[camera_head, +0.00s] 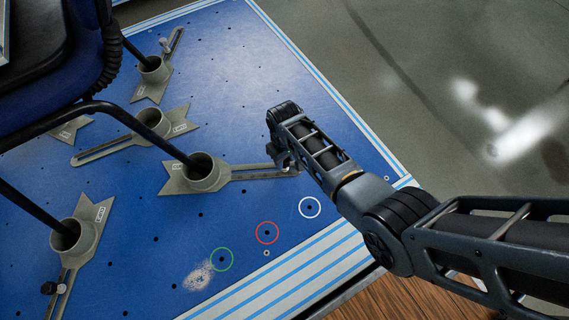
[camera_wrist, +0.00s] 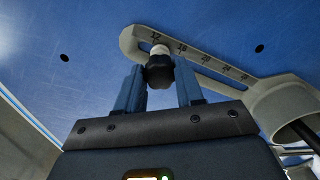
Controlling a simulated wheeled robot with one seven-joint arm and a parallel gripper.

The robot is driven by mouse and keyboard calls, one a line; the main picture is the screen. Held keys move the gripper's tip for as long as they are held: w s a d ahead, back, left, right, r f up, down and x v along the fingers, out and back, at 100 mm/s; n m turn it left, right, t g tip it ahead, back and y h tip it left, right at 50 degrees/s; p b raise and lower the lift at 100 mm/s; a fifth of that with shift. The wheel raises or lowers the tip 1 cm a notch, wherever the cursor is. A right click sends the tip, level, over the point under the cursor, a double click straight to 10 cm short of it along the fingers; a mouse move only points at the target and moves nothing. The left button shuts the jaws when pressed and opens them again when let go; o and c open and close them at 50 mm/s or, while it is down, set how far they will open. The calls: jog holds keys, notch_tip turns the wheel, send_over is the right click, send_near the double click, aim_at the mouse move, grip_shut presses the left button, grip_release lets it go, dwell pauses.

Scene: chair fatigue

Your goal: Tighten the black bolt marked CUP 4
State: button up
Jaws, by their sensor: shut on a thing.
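My gripper (camera_head: 283,157) is at the outer end of the slotted arm of a grey cup (camera_head: 199,175) in the head view. In the wrist view, my gripper (camera_wrist: 159,72) has its two blue-grey fingers shut on a black bolt (camera_wrist: 158,76) with a lobed knob head. The bolt stands on a pale collar at the slot's end, by the number 12 on the slotted arm (camera_wrist: 205,56). In the head view the arm hides this bolt. No CUP 4 marking is readable in either view.
The chair frame (camera_head: 75,116) spans the left. Coloured rings (camera_head: 267,233) mark the clear plate near the striped edge.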

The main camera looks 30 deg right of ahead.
jog(key=m, duration=0.3)
jog(key=shift+m+p, duration=0.3)
jog(key=m, duration=0.4)
jog(key=shift+p, duration=0.3)
jog(key=shift+m, duration=0.3)
jog(key=m, duration=0.3)
jog(key=shift+p, duration=0.3)
jog(key=shift+m, duration=0.3)
jog(key=m, duration=0.3)
jog(key=shift+m, duration=0.4)
